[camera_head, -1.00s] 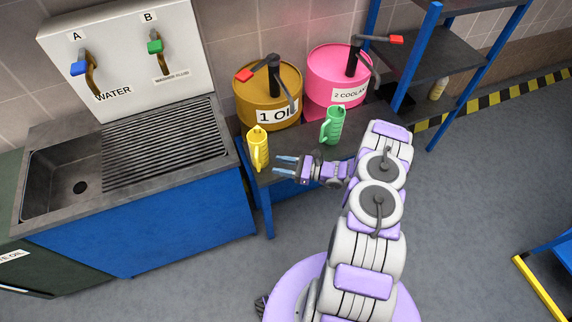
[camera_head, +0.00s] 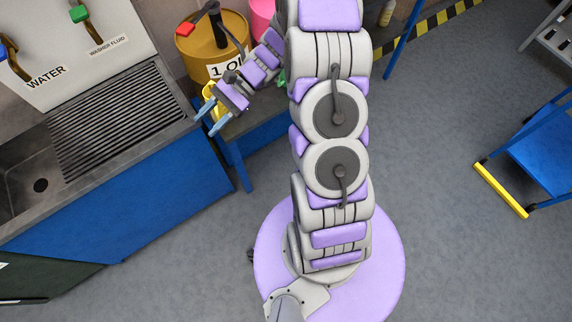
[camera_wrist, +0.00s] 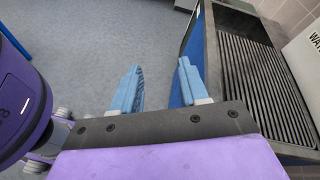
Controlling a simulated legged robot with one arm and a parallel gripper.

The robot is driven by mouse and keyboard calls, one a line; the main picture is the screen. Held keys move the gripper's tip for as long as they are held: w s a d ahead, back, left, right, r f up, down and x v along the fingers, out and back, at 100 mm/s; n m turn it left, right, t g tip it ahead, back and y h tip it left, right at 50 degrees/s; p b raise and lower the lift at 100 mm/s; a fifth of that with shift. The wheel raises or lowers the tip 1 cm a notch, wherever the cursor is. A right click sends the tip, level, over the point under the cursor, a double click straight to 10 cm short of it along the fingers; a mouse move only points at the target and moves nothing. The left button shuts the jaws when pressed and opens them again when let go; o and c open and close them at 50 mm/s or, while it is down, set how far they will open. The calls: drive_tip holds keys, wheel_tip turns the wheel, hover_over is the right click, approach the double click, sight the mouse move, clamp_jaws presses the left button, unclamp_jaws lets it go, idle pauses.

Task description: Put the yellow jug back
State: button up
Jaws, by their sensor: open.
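The yellow jug (camera_head: 209,91) stands on the small dark table (camera_head: 240,124) in front of the brown oil drum. In the head view it is mostly hidden behind my gripper (camera_head: 211,119), and only bits of yellow show. My gripper is open, with its two blue fingers apart and pointing down-left. The fingers also show in the wrist view (camera_wrist: 160,68), with nothing between them but floor behind. The jug does not show in the wrist view. I cannot tell whether the gripper touches it.
The sink unit with a ribbed drainer (camera_head: 125,115) stands to the left. The brown oil drum (camera_head: 205,52) and the pink drum (camera_head: 262,20) are behind the table. A blue stand with a yellow bar (camera_head: 502,190) is on the right. The grey floor between is clear.

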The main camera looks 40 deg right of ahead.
drive_tip(key=s+r+n+g+h, duration=0.1)
drive_tip(key=s+r+n+h, duration=0.45)
drive_tip(key=s, duration=0.45)
drive_tip(key=s+r+n+g+h, duration=0.1)
drive_tip(key=s+r+n+h, duration=0.4)
drive_tip(key=s, duration=0.5)
drive_tip(key=s+d+r+n+t+h, duration=0.2)
drive_tip(key=s+d+r+h, duration=0.1)
drive_tip(key=s+d, duration=0.2)
drive_tip(key=shift+s, duration=1.25)
drive_tip(key=shift+f+h, duration=0.1)
drive_tip(key=shift+h, duration=0.15)
